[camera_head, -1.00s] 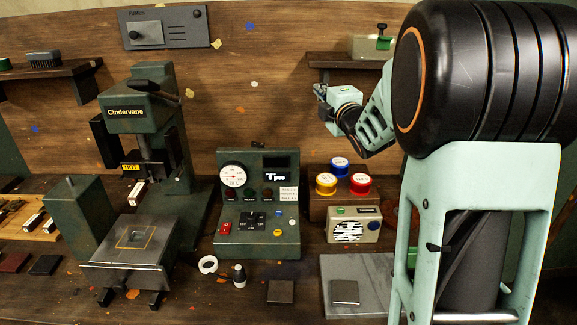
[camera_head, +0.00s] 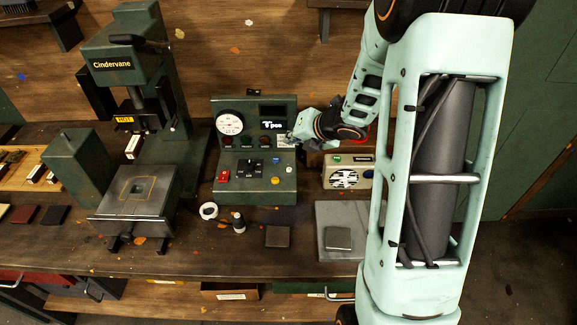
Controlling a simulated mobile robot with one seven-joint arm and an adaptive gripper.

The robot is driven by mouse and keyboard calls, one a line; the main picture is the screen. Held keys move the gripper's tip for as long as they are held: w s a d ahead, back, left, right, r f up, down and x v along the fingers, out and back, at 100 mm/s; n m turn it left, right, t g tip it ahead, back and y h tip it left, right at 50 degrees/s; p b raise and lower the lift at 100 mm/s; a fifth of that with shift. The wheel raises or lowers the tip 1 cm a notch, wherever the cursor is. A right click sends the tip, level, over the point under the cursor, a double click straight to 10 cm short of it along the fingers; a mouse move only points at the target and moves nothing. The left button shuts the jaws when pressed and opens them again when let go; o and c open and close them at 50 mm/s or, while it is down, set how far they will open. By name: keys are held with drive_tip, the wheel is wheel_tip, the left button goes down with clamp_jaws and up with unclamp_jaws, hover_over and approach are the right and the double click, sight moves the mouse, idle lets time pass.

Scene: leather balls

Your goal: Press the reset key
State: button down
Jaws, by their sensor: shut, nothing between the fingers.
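The dark green control console (camera_head: 228,192) stands at the back middle of the bench. The key labels are too small to read, so I cannot tell which one is the reset key. My gripper (camera_head: 288,141) is shut and empty at the console's upright right side, covering part of its label plate. I cannot tell whether it touches the console.
A green press labelled Cindervane (camera_head: 125,68) stands left of the console. A beige radio-like box (camera_head: 349,172) is at the right, below my gripper.

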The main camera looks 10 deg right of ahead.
sight(291, 170)
drive_tip(key=shift+f, duration=0.1)
wheel_tip(291, 170, down, 9)
drive_tip(key=b, duration=0.8)
idle(1.3)
drive_tip(key=shift+f+b, duration=0.25)
drive_tip(key=shift+b, duration=0.3)
drive_tip(key=shift+f+b, duration=0.4)
drive_tip(key=shift+b, duration=0.1)
idle(0.4)
idle(0.4)
drive_tip(key=shift+r+p, duration=0.7)
drive_tip(key=shift+r, duration=0.15)
drive_tip(key=shift+r, duration=0.1)
